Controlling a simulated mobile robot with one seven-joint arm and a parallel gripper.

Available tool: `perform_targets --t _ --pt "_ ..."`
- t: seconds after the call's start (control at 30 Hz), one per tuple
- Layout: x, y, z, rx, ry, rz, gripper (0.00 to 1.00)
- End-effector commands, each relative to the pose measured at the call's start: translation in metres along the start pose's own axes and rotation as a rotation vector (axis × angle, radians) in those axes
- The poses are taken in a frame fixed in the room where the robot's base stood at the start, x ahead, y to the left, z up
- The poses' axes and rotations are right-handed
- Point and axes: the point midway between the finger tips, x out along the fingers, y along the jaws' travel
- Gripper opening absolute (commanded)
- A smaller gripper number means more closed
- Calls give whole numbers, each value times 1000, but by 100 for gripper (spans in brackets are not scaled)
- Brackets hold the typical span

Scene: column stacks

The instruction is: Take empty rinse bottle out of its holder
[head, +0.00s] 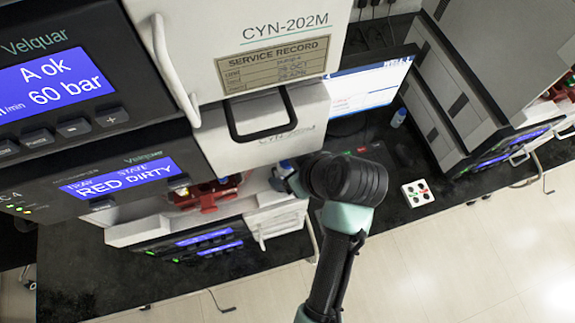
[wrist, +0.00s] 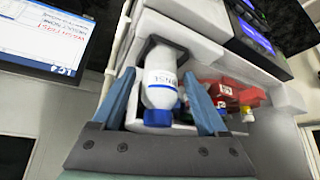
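The rinse bottle (wrist: 160,78) is white with a blue cap (wrist: 158,117) and hangs cap-down in its dark holder (wrist: 168,46) in the wrist view. Part of its lettering shows, upside down. My gripper (wrist: 158,82) is open, with one blue finger on each side of the bottle. A gap shows between the bottle and each finger, so I see no grip on it. In the head view my gripper (head: 288,174) is at the white module under the cabinet, largely hidden behind my wrist. I cannot make out the bottle clearly there.
A red part (wrist: 222,92) with small bottles sits right of the holder. A black cabinet handle (head: 262,117) juts out above my gripper. A monitor (head: 370,85) stands behind, and a small white button box (head: 417,193) lies on the dark bench. The floor at lower right is clear.

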Motion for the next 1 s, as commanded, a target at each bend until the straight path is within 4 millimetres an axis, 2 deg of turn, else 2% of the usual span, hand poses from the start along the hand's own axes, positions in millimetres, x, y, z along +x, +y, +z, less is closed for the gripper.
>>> perform_targets --t 0.03,0.07,0.4,0.93,1.0 --pt "0 0 0 0 0 0 65" --pt "0 0 0 0 0 0 60" --pt "0 0 0 0 0 0 0" --pt "-3 0 -2 -1 3 2 0" --pt "-2 1 3 3 36 2 0"
